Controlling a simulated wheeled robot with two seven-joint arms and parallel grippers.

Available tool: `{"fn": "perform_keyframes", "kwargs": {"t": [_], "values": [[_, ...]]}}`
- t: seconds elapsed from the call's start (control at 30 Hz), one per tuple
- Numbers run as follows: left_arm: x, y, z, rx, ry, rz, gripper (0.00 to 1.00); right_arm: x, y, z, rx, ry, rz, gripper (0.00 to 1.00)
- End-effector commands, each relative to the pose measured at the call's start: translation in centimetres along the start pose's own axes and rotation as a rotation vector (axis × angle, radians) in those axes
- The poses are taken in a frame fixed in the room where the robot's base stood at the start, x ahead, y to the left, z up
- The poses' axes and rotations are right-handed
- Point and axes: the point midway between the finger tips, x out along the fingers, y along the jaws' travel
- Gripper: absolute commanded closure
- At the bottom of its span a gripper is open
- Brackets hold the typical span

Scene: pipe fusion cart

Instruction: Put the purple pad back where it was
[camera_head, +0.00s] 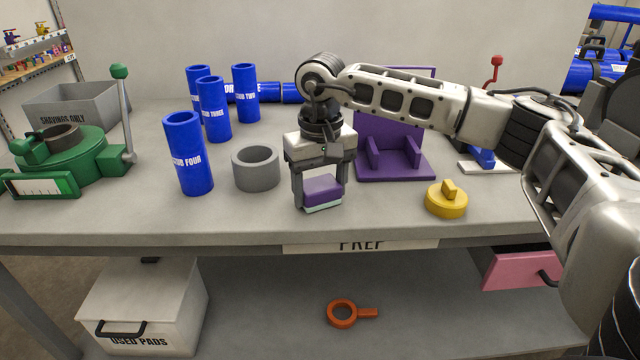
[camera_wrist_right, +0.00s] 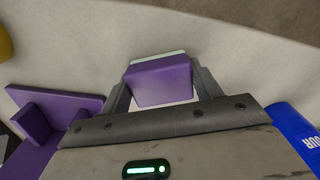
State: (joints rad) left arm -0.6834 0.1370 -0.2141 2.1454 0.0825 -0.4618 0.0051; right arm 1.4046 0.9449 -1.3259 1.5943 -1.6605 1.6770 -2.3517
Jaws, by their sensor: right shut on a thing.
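The purple pad (camera_head: 322,190) is a small purple block with a pale layer on its underside. My right gripper (camera_head: 321,200) is shut on it and holds it near the front of the table, between the grey ring and the purple holder. I cannot tell whether the pad touches the table. The right wrist view shows the pad (camera_wrist_right: 160,82) between the two fingers (camera_wrist_right: 160,90). A purple holder (camera_head: 393,167) with a back plate and two upright blocks stands behind and to the right; my right arm covers part of it. My left gripper is out of view.
A grey ring (camera_head: 255,168) and several blue pipes (camera_head: 187,155) stand left of the gripper. A yellow knobbed disc (camera_head: 446,200) lies to the right. A green machine (camera_head: 70,155) is at far left. Below are a "USED PADS" box (camera_head: 145,305) and an orange ring (camera_head: 342,314).

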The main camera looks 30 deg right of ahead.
Motion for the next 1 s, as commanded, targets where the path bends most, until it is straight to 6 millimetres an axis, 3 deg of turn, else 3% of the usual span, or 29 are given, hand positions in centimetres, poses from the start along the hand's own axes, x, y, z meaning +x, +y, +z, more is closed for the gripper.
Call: {"fn": "perform_keyframes", "kwargs": {"t": [0.27,0.3,0.37,0.77,1.0], "values": [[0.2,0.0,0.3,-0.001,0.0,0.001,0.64,0.4,0.0,0.0,0.0,0.0,0.0,0.55],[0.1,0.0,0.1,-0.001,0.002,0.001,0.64,0.3,0.0,0.0,0.0,0.0,0.0,0.29],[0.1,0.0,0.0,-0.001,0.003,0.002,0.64,0.3,0.0,0.0,0.0,0.0,0.0,0.15],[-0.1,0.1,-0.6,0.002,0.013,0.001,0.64,-0.7,-0.1,-0.1,0.0,0.003,-0.002,0.15],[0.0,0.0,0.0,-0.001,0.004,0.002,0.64,-5.4,-0.1,-0.1,-0.001,0.005,-0.003,0.15]]}}
